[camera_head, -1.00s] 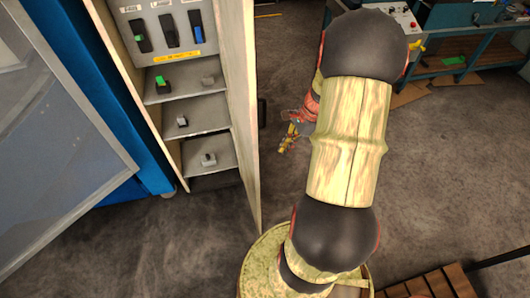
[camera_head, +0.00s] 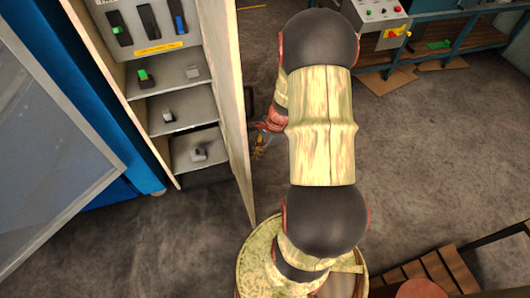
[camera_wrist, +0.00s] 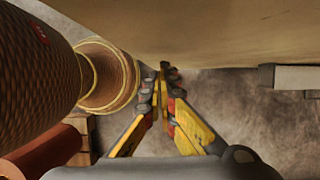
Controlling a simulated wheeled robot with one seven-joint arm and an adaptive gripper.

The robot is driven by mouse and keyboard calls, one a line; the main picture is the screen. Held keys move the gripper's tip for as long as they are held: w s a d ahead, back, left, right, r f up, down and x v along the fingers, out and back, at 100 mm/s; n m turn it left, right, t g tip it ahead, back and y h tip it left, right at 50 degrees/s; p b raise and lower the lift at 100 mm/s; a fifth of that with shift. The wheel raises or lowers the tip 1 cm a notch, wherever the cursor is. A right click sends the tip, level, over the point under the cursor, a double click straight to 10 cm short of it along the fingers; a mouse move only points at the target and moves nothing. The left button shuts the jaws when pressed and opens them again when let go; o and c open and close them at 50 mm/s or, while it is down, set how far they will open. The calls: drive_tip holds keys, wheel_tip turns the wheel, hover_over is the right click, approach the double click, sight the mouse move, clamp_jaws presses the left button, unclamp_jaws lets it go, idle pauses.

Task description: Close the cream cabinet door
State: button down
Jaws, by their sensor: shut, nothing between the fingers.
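The cream cabinet door (camera_head: 236,130) stands wide open in the head view, seen nearly edge-on at the right side of the cabinet (camera_head: 160,93). In the wrist view the cream door face (camera_wrist: 225,30) fills the top. A dark handle (camera_head: 250,98) juts from its outer side; a grey fitting (camera_wrist: 292,78) shows on the right in the wrist view. My gripper (camera_wrist: 164,72) is shut and empty, its fingertips close to the door's outer face. I cannot tell if they touch it. In the head view my gripper (camera_head: 259,150) is small and partly hidden by my arm.
The cabinet holds switches and small blocks on grey shelves. A blue-framed panel (camera_head: 60,130) stands at left. A teal workbench (camera_head: 440,45) with a control box (camera_head: 380,12) is at back right. A slatted wooden piece (camera_head: 440,275) lies at bottom right. The grey floor between is mostly clear.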

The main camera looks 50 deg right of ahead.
drive_tip(key=shift+w+a, duration=0.15)
drive_tip(key=shift+a, duration=0.15)
